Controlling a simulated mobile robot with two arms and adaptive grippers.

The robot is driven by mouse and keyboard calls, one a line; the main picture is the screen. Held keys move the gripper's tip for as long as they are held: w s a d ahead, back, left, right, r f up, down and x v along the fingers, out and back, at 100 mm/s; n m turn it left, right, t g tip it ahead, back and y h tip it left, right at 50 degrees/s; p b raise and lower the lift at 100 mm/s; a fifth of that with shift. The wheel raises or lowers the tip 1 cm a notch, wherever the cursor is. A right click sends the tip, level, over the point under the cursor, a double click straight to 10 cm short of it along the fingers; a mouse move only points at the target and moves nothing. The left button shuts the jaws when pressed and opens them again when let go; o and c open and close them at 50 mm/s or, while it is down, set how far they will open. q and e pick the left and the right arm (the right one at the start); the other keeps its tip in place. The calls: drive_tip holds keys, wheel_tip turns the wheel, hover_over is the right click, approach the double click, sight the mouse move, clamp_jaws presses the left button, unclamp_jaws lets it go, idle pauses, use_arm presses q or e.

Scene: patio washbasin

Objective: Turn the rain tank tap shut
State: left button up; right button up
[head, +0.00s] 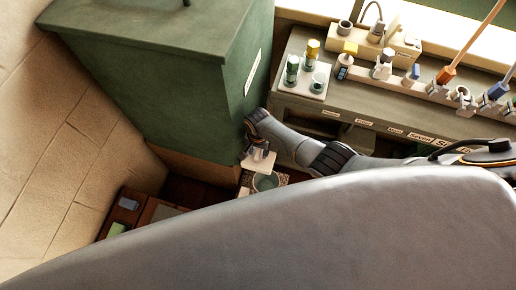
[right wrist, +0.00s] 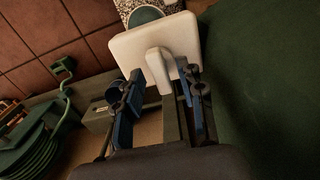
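The green rain tank (head: 165,90) stands at the upper left in the head view. A white square plate with a rounded white lever (right wrist: 158,66), which looks like the tap, shows beyond my right gripper in the right wrist view. My right gripper (right wrist: 160,88) is open, with its blue-padded fingers apart on either side of the lever's near end. I cannot tell whether either finger touches it. In the head view the right gripper (head: 258,152) is low beside the tank's front and partly hides the tap. My left gripper is not in view.
A speckled stand with a round green bowl (head: 265,182) is below the tap. A bench (head: 300,105) with bottles, cups and brushes runs along the right. A coiled green hose (right wrist: 35,145) lies at the left in the right wrist view. The tank wall is close on the right there.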

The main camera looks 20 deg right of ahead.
sight(258, 153)
wheel_tip(258, 153, up, 12)
idle(0.6)
idle(0.5)
